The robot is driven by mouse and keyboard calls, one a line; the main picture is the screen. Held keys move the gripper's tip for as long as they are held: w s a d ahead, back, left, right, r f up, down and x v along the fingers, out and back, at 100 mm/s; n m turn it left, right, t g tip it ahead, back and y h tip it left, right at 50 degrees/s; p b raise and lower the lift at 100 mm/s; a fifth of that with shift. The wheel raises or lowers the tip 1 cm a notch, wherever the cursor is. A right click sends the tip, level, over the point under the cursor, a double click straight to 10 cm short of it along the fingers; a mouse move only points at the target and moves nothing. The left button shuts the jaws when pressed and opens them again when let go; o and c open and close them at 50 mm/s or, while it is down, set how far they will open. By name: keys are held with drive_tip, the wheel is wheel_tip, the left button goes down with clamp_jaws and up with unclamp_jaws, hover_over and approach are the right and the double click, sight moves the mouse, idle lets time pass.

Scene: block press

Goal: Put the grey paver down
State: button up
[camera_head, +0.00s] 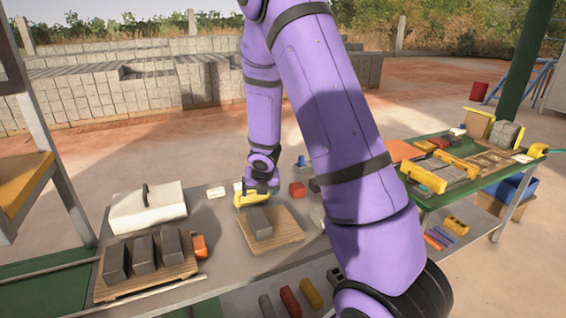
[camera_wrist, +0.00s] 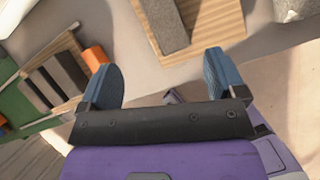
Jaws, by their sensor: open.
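A grey paver (camera_head: 259,222) lies on a wooden board (camera_head: 286,233) in the middle of the grey table. In the wrist view the paver (camera_wrist: 167,24) rests on the board (camera_wrist: 222,18), beyond the fingertips. My gripper (camera_wrist: 160,64) is open, its two blue fingers apart with nothing between them. In the head view my gripper (camera_head: 262,186) is above the far side of that board, clear of the paver; its fingertips are hard to make out there.
More grey pavers (camera_head: 144,254) stand on a second board (camera_head: 112,290) at left, beside an orange block (camera_head: 200,246). A white case (camera_head: 148,208) lies behind them. A yellow item (camera_head: 240,199) and a red block (camera_head: 297,189) are near my gripper. A green table (camera_head: 428,203) stands right.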

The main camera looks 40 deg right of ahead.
drive_tip(key=s+a+r+m, duration=0.2)
drive_tip(key=s+r+m, duration=0.2)
drive_tip(key=r+m, duration=0.45)
drive_tip(key=s+a+r+m, duration=0.2)
drive_tip(key=s+r+m, duration=0.35)
drive_tip(key=r, duration=0.55)
drive_tip(key=s+a+r+m, duration=0.3)
drive_tip(key=s+m, duration=0.2)
drive_tip(key=s, duration=0.1)
drive_tip(key=s+a+r+m+y, duration=0.1)
drive_tip(key=s+a+r+m, duration=0.2)
drive_tip(key=s, duration=0.4)
drive_tip(key=s+a+r+m, duration=0.3)
drive_tip(key=s+r+m, duration=0.1)
drive_tip(key=s+m, duration=0.3)
drive_tip(key=shift+s+a+r+t+y, duration=0.25)
drive_tip(key=shift+a+r+t+y, duration=0.05)
drive_tip(key=shift+a+y, duration=0.1)
drive_tip(key=shift+c, duration=0.4)
